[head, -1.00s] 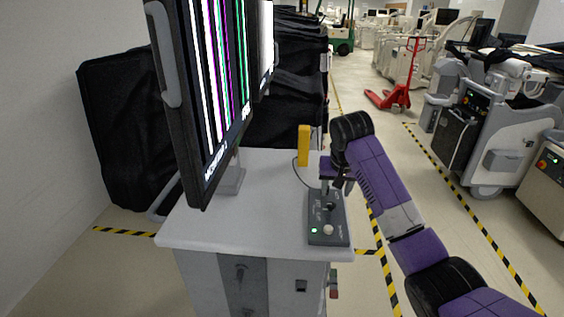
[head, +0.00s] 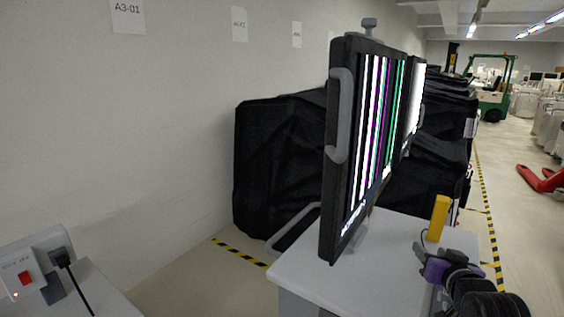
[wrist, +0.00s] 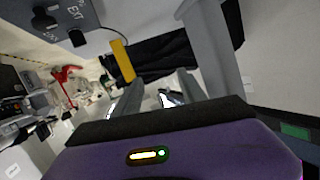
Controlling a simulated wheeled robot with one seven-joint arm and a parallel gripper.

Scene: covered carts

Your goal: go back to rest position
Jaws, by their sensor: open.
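My gripper (head: 430,258) is at the lower right of the head view, above the right side of a white-topped cart (head: 330,278). In the wrist view its two grey fingers (wrist: 155,98) stand apart with nothing held between them. A dark control box (wrist: 75,18) with knobs shows at the wrist view's top left, apart from the fingers. In the head view my gripper and arm hide most of that box. A yellow upright block (head: 438,218) stands on the cart just behind my gripper; it also shows in the wrist view (wrist: 122,62), near the left finger.
A large monitor (head: 370,140) with coloured stripes stands on the cart, left of my gripper. Black-covered carts (head: 285,165) line the wall behind. A white unit (head: 105,290) with a red switch is at lower left. A red pallet jack (head: 540,180) stands in the aisle at right.

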